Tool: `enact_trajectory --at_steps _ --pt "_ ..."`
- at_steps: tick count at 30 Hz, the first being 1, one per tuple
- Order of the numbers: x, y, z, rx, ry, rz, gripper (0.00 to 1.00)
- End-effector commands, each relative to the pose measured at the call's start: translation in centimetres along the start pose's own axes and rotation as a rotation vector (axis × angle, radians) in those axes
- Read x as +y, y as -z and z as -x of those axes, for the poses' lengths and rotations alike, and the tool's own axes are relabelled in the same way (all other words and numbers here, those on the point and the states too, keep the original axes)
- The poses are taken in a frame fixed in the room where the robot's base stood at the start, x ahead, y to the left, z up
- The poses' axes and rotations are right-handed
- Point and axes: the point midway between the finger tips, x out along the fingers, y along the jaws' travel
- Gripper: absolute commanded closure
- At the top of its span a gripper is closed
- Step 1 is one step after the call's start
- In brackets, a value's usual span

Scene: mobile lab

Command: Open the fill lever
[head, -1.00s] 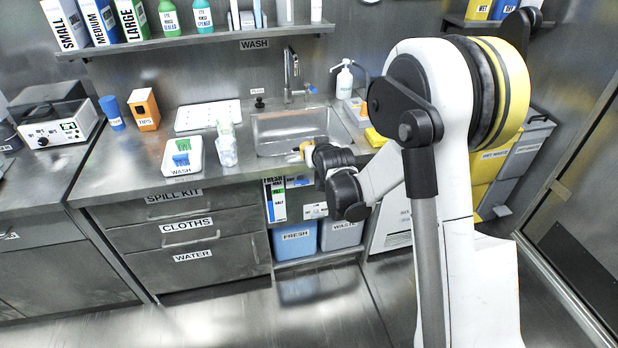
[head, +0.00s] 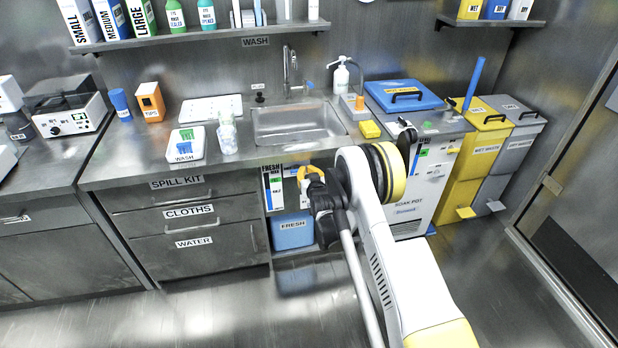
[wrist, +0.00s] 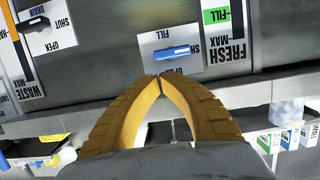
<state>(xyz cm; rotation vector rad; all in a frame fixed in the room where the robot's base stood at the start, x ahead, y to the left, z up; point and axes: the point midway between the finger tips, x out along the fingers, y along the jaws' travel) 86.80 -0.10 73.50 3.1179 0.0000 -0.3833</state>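The fill lever (wrist: 178,52) is a small blue handle on a white plate marked FILL, in the upper middle of the wrist view. It lies nearly level in the picture, its right end towards the word SHUT; the word OPEN is below it. My gripper (wrist: 160,77) has two yellow fingers whose tips meet just below the lever in the picture, with nothing seen between them. Whether the tips touch the plate I cannot tell. In the head view my gripper (head: 311,172) is at the cabinet front below the sink, and the lever cannot be made out there.
A drain lever (wrist: 36,24) with its own plate is at the upper left of the wrist view, near a WASTE gauge. A FRESH gauge (wrist: 222,30) is on the right. The blue FRESH container (head: 292,232) stands below. The sink (head: 298,122) is above. Floor in front is clear.

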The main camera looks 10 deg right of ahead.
Motion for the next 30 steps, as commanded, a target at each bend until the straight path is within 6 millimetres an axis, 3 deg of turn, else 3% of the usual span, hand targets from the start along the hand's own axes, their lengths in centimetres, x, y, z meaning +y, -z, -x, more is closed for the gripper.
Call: enact_trajectory --at_steps 3,9,19,25,30 --pt "0.0 -0.3 -1.9 0.0 0.0 0.0 1.0" --pt "0.0 -0.1 -3.3 0.0 0.0 0.0 1.0" --pt "0.0 0.1 -3.4 0.0 0.0 0.0 1.0" --pt "0.5 -1.5 -3.8 -0.001 -0.001 -0.001 1.0" --pt "0.5 -1.7 -3.8 -0.001 0.0 0.0 1.0"
